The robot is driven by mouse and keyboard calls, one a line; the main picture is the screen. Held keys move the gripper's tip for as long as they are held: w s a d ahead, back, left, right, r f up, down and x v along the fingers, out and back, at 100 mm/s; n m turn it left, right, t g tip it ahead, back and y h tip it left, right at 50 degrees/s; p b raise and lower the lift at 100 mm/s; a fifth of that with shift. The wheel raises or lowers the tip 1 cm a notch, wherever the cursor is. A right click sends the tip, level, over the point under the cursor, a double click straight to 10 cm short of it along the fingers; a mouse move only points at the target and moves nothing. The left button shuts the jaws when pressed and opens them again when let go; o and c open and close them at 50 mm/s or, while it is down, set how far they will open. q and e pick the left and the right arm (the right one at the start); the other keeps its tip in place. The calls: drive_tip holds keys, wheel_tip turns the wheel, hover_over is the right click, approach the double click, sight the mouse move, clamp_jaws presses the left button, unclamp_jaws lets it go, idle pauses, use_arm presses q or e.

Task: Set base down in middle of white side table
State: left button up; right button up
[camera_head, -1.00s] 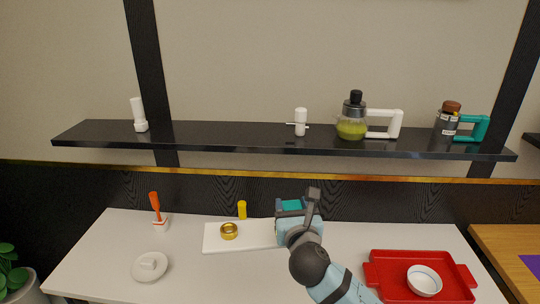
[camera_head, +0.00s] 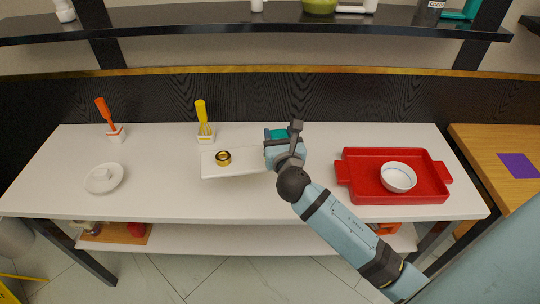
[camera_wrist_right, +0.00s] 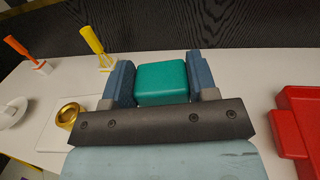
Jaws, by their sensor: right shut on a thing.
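The base is a flat white slab (camera_head: 240,168) with a gold ring (camera_head: 223,158) on its left part and a teal block-like handle (camera_head: 277,133) at its right end. My right gripper (camera_head: 283,140) is shut on the teal handle; the wrist view shows the handle (camera_wrist_right: 162,84) between its fingers. The slab is low over the white side table (camera_head: 160,195), around its middle; I cannot tell if it touches. The gripper and arm hide its right end. My left gripper is not in view.
A yellow-handled whisk (camera_head: 203,117) in a white holder stands just behind the slab. An orange-handled tool (camera_head: 105,113) and a round white lid-like piece (camera_head: 104,178) are at the left. A red tray (camera_head: 425,190) with a white bowl (camera_head: 398,177) is close on the right.

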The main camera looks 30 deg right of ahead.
drive_tip(key=w+d+f+m+g+h+b, duration=0.1)
drive_tip(key=w+d+f+h+b, duration=0.1)
drive_tip(key=w+d+f+b, duration=0.1)
drive_tip(key=shift+m, duration=0.4)
drive_tip(key=shift+d+f+h, duration=0.15)
drive_tip(key=shift+h, duration=0.15)
drive_tip(key=shift+w+d, duration=0.15)
